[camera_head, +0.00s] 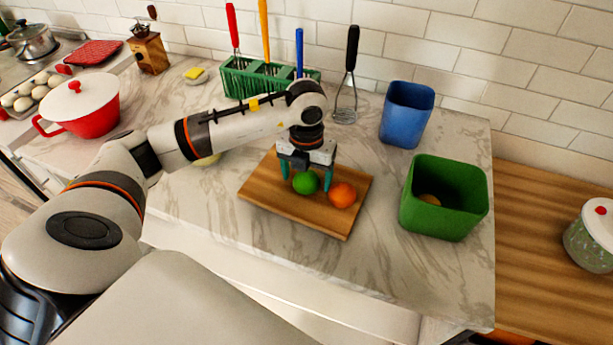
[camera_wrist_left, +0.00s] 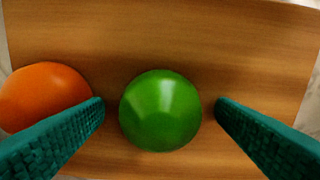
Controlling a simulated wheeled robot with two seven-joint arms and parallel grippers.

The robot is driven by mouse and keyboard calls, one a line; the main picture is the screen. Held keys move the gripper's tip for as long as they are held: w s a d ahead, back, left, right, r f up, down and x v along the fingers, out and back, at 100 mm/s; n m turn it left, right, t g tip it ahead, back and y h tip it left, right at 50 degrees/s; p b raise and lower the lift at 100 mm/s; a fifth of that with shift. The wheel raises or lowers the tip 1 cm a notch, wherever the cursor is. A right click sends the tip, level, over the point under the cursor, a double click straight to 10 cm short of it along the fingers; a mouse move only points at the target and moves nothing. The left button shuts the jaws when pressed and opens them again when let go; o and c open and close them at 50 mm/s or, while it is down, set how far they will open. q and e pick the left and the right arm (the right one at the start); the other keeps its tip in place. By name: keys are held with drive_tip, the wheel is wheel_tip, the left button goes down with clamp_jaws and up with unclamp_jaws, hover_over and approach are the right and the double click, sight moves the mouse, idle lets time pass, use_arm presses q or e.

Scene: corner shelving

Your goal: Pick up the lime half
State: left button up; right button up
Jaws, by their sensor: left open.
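The green lime half (camera_head: 306,183) rests on a wooden cutting board (camera_head: 335,222), with its rounded skin side up. In the left wrist view the lime half (camera_wrist_left: 160,110) lies between the two teal fingers, with a gap on each side. My left gripper (camera_head: 306,178) points down over the board with its fingers open around the lime. The left gripper's fingers also show in the left wrist view (camera_wrist_left: 160,112). The underside of the lime is hidden. My right gripper is not in view.
An orange piece (camera_head: 342,195) sits right of the lime, close to one finger; in the wrist view it is at left (camera_wrist_left: 42,96). A green bin (camera_head: 420,208) with something inside and a blue bin (camera_head: 407,114) stand right. A utensil rack (camera_head: 240,84) stands behind.

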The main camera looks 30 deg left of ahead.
use_arm(q)
drive_tip(key=c, duration=1.1)
